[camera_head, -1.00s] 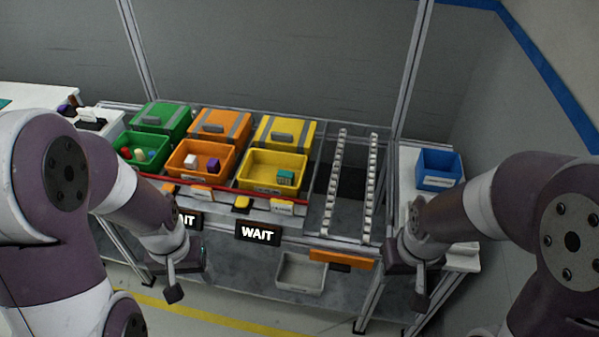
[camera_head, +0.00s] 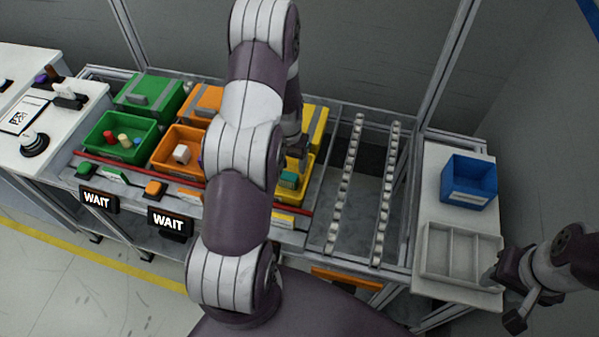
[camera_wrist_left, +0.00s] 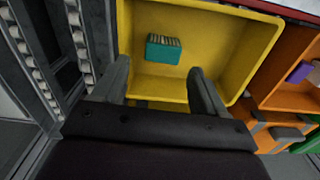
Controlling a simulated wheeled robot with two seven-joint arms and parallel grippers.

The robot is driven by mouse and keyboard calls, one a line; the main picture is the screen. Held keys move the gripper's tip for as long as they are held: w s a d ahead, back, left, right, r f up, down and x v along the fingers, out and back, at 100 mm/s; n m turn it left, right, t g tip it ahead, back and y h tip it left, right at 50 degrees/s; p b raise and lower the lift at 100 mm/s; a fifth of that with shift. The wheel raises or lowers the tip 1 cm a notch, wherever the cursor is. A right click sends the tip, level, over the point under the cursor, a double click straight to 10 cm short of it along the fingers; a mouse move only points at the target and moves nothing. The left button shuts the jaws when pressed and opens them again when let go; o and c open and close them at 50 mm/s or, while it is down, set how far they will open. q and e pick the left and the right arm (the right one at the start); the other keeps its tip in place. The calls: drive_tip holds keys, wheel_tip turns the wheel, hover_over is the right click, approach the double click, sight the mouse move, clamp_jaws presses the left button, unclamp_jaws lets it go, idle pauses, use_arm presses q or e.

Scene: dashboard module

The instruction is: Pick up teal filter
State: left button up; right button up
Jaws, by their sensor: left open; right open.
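The teal filter (camera_head: 289,180) is a small ribbed block in the yellow bin (camera_head: 307,186). In the left wrist view the teal filter (camera_wrist_left: 163,49) lies on the floor of the yellow bin (camera_wrist_left: 220,84), near one wall. My left gripper (camera_head: 298,158) is above the yellow bin, partly hidden behind my arm. In the left wrist view my left gripper (camera_wrist_left: 160,82) is open and empty, its fingers spread with the filter beyond and between them. My right gripper (camera_head: 518,308) is open at the right, by the grey divided tray, far from the filter.
The orange bin (camera_head: 164,156) with a white block and the green bin (camera_head: 97,149) with small parts stand left of the yellow bin. Roller rails (camera_head: 345,180) run to its right. A blue bin (camera_head: 487,181) and a grey divided tray (camera_head: 433,264) are on the right table.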

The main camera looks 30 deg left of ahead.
sight(288, 175)
use_arm(q)
drive_tip(key=f, duration=0.2)
drive_tip(key=f+p, duration=0.1)
drive_tip(key=w+f, duration=0.1)
drive_tip(key=f, duration=0.1)
drive_tip(key=shift+a+f, duration=0.35)
drive_tip(key=f, duration=0.1)
drive_tip(key=f+p, duration=0.1)
drive_tip(key=f, duration=0.1)
drive_tip(key=shift+s, duration=0.3)
drive_tip(key=shift+w+a+f, duration=0.1)
drive_tip(key=shift+w+f, duration=0.05)
drive_tip(key=c, duration=0.7)
use_arm(e)
drive_tip(key=shift+w+a+r, duration=0.1)
drive_tip(key=shift+w+r, duration=0.05)
drive_tip(key=shift+r, duration=0.35)
drive_tip(key=shift+w+a+r, duration=0.1)
drive_tip(key=shift+w+r, duration=0.05)
drive_tip(key=shift+r, duration=0.35)
